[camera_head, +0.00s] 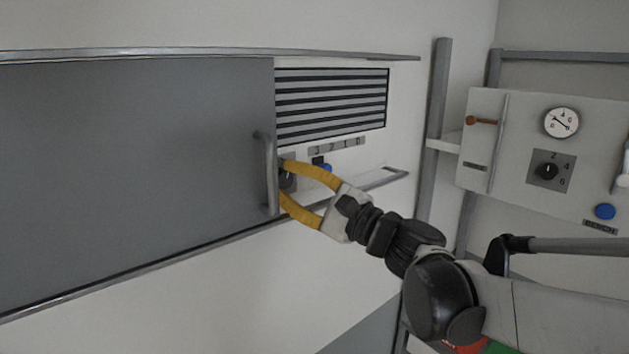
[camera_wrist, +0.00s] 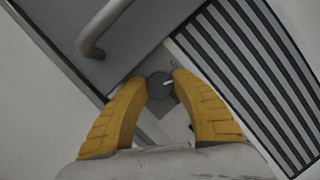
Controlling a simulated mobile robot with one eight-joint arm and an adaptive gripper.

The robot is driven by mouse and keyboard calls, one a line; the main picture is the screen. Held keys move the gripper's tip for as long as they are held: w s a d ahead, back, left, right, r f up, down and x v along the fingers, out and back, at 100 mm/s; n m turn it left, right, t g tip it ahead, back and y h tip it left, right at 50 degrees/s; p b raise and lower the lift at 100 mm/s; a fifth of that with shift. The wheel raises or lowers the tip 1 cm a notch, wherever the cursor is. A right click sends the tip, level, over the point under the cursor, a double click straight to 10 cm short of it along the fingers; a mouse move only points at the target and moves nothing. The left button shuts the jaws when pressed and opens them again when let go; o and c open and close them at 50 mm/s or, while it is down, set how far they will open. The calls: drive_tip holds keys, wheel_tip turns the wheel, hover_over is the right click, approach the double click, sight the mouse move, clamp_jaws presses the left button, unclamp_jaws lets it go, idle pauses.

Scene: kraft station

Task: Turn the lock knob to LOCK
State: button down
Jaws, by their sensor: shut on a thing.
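The lock knob (camera_wrist: 160,85) is a small dark round knob with a light pointer mark, on a light grey plate (camera_wrist: 172,120) at the edge of the grey door. My gripper (camera_wrist: 159,82) has its two yellow fingers on either side of the knob, shut on it. In the head view my gripper (camera_head: 284,182) reaches the panel just right of the door handle, and its fingers hide most of the knob (camera_head: 288,177). The lettering on the plate is too small or covered to read, so I cannot tell which mark the pointer faces.
The grey sliding door (camera_head: 140,165) with its bar handle (camera_head: 268,172) stands close left of my fingers. A louvred vent (camera_head: 331,103) is above. A blue button (camera_head: 326,168) is just right of the knob. Another panel (camera_head: 530,195) with a gauge (camera_head: 561,123) and dial (camera_head: 548,171) is farther right.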

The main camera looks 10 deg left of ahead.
drive_tip(key=n+g, duration=0.1)
drive_tip(key=n, duration=0.4)
drive_tip(key=shift+g+h, duration=0.3)
drive_tip(key=shift+g, duration=0.1)
drive_tip(key=c, duration=1)
unclamp_jaws()
drive_tip(key=v, duration=1.2)
drive_tip(key=shift+a, duration=0.1)
